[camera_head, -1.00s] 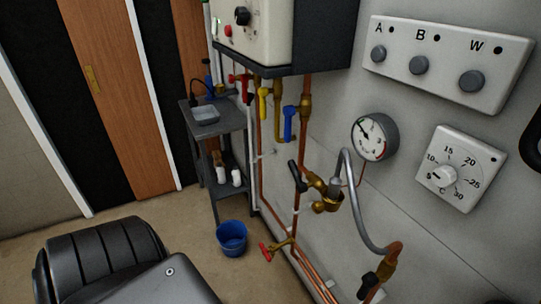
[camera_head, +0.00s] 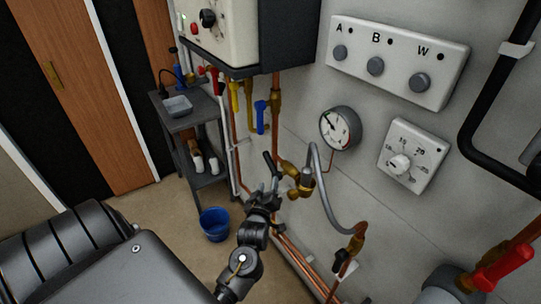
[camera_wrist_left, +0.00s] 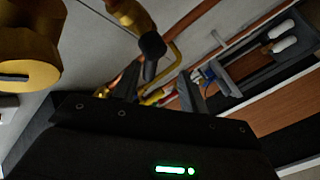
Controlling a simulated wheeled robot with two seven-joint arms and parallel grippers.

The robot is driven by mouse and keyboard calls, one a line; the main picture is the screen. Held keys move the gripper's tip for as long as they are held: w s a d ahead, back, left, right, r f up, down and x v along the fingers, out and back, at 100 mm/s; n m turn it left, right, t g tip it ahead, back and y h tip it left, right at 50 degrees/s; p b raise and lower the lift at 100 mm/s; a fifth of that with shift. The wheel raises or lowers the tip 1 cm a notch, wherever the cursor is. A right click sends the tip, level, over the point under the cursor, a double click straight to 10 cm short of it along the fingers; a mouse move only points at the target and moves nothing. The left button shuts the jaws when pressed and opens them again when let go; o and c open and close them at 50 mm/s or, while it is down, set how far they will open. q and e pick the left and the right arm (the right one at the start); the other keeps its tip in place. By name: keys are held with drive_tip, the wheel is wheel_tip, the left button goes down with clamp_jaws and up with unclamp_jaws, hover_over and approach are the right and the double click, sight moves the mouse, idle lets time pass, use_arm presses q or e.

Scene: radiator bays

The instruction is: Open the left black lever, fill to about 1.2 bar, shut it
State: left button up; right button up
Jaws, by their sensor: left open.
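The left black lever (camera_head: 269,162) sits on a brass valve (camera_head: 292,175) at the left end of the grey hose (camera_head: 323,195), tilted with its tip up and left. My left gripper (camera_head: 264,191) is open just below the lever in the head view. In the left wrist view the lever (camera_wrist_left: 152,48) shows ahead, near the space between my open fingers (camera_wrist_left: 160,92). I cannot tell whether they touch it. A second black lever (camera_head: 340,261) is at the hose's lower right end. The round gauge (camera_head: 340,128) has its needle toward the upper left. My right gripper is not in view.
A boiler (camera_head: 228,30) hangs above, with yellow (camera_head: 234,96) and blue (camera_head: 261,117) levers under it. A grey shelf unit (camera_head: 185,122) and blue bucket (camera_head: 214,223) stand left. A switch panel (camera_head: 396,62) and dial (camera_head: 413,155) are on the wall. A red-handled valve (camera_head: 503,268) is lower right.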

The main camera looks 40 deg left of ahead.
sight(270, 158)
use_arm(q)
drive_tip(key=shift+n+y, duration=0.4)
drive_tip(key=w+a+r+p, duration=0.1)
drive_tip(key=w+a, duration=0.1)
drive_tip(key=w+a+r+p, duration=0.1)
drive_tip(key=w, duration=0.2)
drive_tip(key=w+a+r+p, duration=0.1)
drive_tip(key=w+a, duration=0.1)
drive_tip(key=w, duration=0.1)
drive_tip(key=shift+w+a, duration=0.1)
drive_tip(key=shift+a, duration=0.25)
drive_tip(key=shift+w+a+f, duration=0.1)
drive_tip(key=shift+w+a, duration=0.2)
drive_tip(key=shift+w, duration=0.15)
clamp_jaws()
